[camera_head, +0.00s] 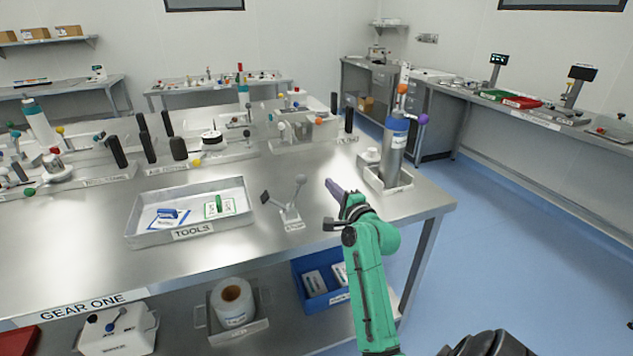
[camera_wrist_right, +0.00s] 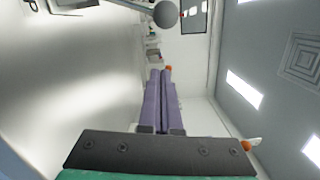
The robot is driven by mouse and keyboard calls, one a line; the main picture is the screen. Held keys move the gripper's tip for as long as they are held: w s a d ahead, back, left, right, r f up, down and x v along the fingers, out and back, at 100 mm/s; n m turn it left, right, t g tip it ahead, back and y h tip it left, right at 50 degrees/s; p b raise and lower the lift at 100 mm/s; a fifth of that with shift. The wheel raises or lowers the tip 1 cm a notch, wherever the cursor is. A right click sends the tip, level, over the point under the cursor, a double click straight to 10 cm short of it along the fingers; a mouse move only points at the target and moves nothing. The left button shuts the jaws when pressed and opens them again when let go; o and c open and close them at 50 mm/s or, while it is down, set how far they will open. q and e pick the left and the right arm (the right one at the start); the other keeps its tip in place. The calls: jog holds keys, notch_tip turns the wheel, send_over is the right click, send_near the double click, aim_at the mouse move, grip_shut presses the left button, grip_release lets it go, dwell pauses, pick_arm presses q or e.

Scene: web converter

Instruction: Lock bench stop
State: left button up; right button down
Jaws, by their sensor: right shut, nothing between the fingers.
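The bench stop (camera_head: 290,214) is a small metal fixture on the steel bench, right of the tools tray. It has a lever with a grey ball knob (camera_head: 300,179) raised up, and a dark pad on its left side. Its label is too small to read. My right gripper (camera_head: 329,182) has purple fingers and is shut and empty, just right of the knob and apart from it. In the right wrist view the fingers (camera_wrist_right: 160,72) are together, and a grey ball (camera_wrist_right: 166,15) shows beyond their tips. My left gripper is not in view.
The tools tray (camera_head: 136,224) holds a blue and a green item. A grey cylinder (camera_head: 396,150) with an orange top stands in a holder at the bench's right end. Fixtures with black handles line the back. Bare steel lies in front of the bench stop.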

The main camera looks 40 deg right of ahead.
aim_at(296, 192)
jog(key=w+a, duration=0.1)
jog(key=w+a+p, duration=0.1)
jog(key=a, duration=0.1)
jog(key=shift+w+a+r, duration=0.2)
jog(key=shift+r, duration=0.15)
jog(key=shift+p, duration=0.3)
jog(key=shift+w+a+r+n+p, duration=0.1)
jog(key=shift+a+r+n+p, duration=0.15)
jog(key=shift+n+p, duration=0.2)
